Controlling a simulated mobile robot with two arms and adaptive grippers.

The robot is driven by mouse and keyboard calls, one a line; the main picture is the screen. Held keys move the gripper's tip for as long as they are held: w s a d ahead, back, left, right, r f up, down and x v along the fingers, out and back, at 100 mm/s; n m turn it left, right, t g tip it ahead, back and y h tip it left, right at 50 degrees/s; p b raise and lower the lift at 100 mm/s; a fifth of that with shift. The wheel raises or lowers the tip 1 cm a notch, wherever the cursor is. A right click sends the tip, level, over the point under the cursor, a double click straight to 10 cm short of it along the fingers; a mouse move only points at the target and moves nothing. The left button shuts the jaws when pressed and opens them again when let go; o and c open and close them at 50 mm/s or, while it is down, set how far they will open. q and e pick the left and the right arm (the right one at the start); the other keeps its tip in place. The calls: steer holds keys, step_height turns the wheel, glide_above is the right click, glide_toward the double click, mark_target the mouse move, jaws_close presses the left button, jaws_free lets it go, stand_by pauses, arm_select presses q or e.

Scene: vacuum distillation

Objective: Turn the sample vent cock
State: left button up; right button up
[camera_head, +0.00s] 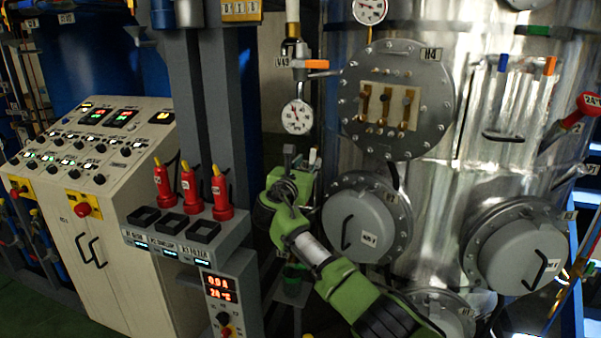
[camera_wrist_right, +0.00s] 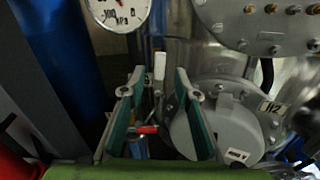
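My right gripper (camera_head: 302,160) is in front of the metal vessel, below a round pressure gauge (camera_head: 297,117). In the right wrist view its two fingers (camera_wrist_right: 158,85) stand wide apart. A small red-handled cock (camera_wrist_right: 148,129) shows between and beyond the fingers, apart from them as far as I can tell. A white upright piece (camera_wrist_right: 160,66) shows above it. A valve with an orange handle (camera_head: 317,64) and a V49 label sits above the gauge. No readable label shows which one is the sample vent cock. My left gripper is not in view.
The steel vessel (camera_head: 455,190) has a bolted flange (camera_head: 420,75) and grey round covers (camera_head: 358,222) close to my right arm. A post carries red plugs (camera_head: 191,190). A control console (camera_head: 100,245) stands at the left.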

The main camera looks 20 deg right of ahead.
steer(key=shift+v, duration=2.9)
